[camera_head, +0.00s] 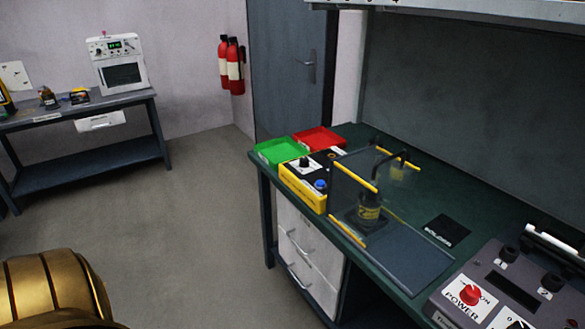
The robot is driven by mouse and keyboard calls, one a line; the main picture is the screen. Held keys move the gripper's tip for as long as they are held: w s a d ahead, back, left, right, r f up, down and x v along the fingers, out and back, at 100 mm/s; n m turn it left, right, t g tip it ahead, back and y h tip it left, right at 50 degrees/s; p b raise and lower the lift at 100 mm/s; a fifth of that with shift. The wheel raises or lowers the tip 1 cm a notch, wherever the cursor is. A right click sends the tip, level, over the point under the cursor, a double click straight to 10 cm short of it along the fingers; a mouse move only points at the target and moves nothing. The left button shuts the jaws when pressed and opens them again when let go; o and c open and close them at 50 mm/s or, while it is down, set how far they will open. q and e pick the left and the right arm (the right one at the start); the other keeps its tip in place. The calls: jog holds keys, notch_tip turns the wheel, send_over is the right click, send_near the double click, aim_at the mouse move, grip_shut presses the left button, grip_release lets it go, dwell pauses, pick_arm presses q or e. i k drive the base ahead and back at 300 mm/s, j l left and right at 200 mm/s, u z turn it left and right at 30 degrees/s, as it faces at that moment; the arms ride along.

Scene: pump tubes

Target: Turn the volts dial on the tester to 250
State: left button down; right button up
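A grey control box (503,291) stands at the lower right on the green bench, cut off by the frame edges. It has a red power knob (470,294), two black knobs and a dark display strip. A yellow box (307,181) with a black top, a black dial (305,162) and a blue button (320,185) stands at the bench's left front edge. I cannot tell which box is the tester, and no volts marking or 250 is readable. Neither of my grippers is in view.
A clear-shielded fixture with yellow edges (354,168) holds a dark cylinder with a yellow label (369,208). Green (279,151) and red (318,139) trays sit behind the yellow box. Another bench (75,115) stands far left. The floor between is open.

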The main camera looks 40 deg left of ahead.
aim_at(305, 161)
jog(key=j+u, duration=0.1)
jog(key=u, duration=0.4)
jog(key=j+u, duration=0.15)
jog(key=u, duration=0.35)
